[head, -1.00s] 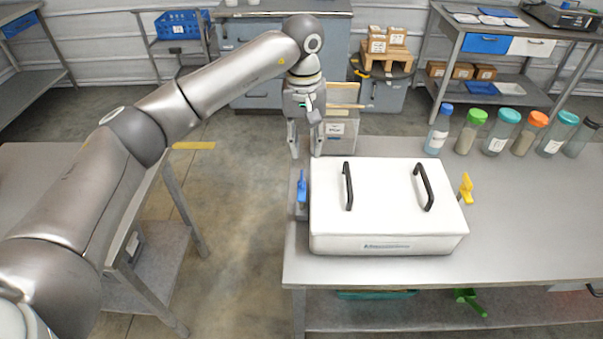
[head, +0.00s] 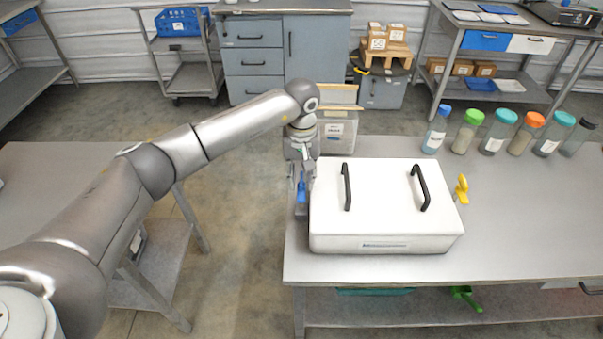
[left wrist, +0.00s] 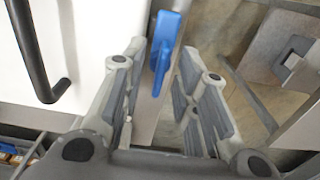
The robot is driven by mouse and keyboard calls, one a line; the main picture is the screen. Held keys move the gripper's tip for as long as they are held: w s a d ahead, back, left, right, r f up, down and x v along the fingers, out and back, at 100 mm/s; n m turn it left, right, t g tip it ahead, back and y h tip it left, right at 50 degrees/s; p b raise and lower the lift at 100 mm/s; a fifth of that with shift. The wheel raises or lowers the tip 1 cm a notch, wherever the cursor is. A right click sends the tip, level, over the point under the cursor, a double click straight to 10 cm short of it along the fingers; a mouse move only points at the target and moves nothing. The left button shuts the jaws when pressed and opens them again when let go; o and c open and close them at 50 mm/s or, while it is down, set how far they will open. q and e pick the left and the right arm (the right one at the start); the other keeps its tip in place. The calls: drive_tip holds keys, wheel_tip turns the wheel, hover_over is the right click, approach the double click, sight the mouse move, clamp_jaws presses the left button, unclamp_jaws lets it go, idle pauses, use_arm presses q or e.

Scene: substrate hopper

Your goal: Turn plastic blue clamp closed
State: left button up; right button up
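The blue clamp (head: 301,188) stands upright at the left side of the white lidded box (head: 385,243), on the table's left edge. My left gripper (head: 301,182) is lowered over it from behind. In the left wrist view the blue clamp (left wrist: 165,48) shows between and just beyond the two open fingers of my left gripper (left wrist: 158,75), with a gap on each side. A yellow clamp (head: 462,188) stands upright on the box's right side. My right gripper is not in view.
The lid has two black handles (head: 420,187). Several capped jars (head: 495,135) stand at the back right of the table (head: 520,230). A grey bin (head: 340,132) is behind the box.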

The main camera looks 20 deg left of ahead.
use_arm(q)
drive_tip(key=shift+c, duration=0.3)
clamp_jaws()
drive_tip(key=n+b, duration=0.3)
drive_tip(key=shift+f, duration=0.15)
drive_tip(key=n+b, duration=0.2)
drive_tip(key=n, duration=0.2)
drive_tip(key=shift+n+b, duration=0.4)
drive_tip(key=n+b, duration=0.2)
drive_tip(key=n, duration=0.3)
drive_tip(key=n+b, duration=0.1)
drive_tip(key=n, duration=0.4)
drive_tip(key=shift+r, duration=0.2)
